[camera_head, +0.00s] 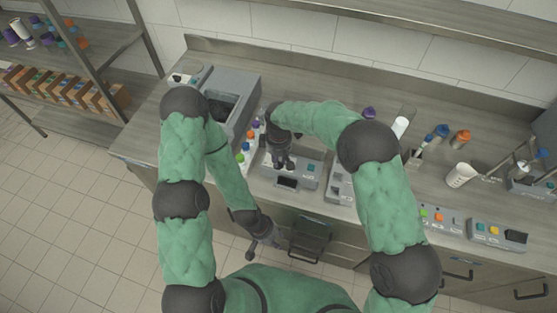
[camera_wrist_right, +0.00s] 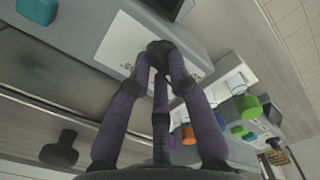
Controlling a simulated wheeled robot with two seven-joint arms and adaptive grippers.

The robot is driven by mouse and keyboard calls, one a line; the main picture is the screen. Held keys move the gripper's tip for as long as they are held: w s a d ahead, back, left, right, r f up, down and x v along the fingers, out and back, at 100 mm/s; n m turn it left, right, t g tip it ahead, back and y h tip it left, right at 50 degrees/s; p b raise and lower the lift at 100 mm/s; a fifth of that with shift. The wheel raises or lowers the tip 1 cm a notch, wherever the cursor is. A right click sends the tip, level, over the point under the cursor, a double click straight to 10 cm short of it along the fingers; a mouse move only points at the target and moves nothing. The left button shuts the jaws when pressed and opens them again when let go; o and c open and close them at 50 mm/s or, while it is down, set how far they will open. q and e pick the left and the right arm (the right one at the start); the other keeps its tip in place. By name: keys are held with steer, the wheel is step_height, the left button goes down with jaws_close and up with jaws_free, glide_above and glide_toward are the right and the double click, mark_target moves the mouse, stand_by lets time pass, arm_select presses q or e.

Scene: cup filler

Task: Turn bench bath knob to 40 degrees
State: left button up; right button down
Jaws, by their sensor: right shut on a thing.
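A grey control unit (camera_head: 304,176) with a dark display (camera_head: 287,183) stands near the bench's front edge. Its grey face (camera_wrist_right: 85,45) also shows in the right wrist view, with a teal button (camera_wrist_right: 36,9) and a white lettered label (camera_wrist_right: 118,42). My right gripper (camera_head: 283,163) is over this unit, with its fingertips (camera_wrist_right: 161,52) together at the label. It is shut on a small dark knob, mostly hidden between the fingertips. My left gripper (camera_head: 264,238) is low in front of the bench, apart from everything, and looks open and empty.
A grey box with a dark basin (camera_head: 232,104) stands behind left. Several coloured caps are close beside my right gripper, including a green one (camera_wrist_right: 248,106). A white beaker (camera_head: 461,175) and another button panel (camera_head: 485,231) are to the right. Shelves (camera_head: 70,95) stand at left.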

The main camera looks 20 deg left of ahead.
mark_target(279, 162)
steer(key=m+b, duration=0.1)
steer(key=m, duration=0.3)
steer(key=shift+m, duration=0.3)
steer(key=shift+d+m+b, duration=0.1)
steer(key=shift+m+b, duration=0.35)
steer(key=shift+m, duration=1.15)
steer(key=c, duration=1.1)
jaws_free()
steer(key=shift+c, duration=0.2)
steer(key=shift+r, duration=0.15)
step_height(279, 162, up, 12)
steer(key=shift+s, duration=0.1)
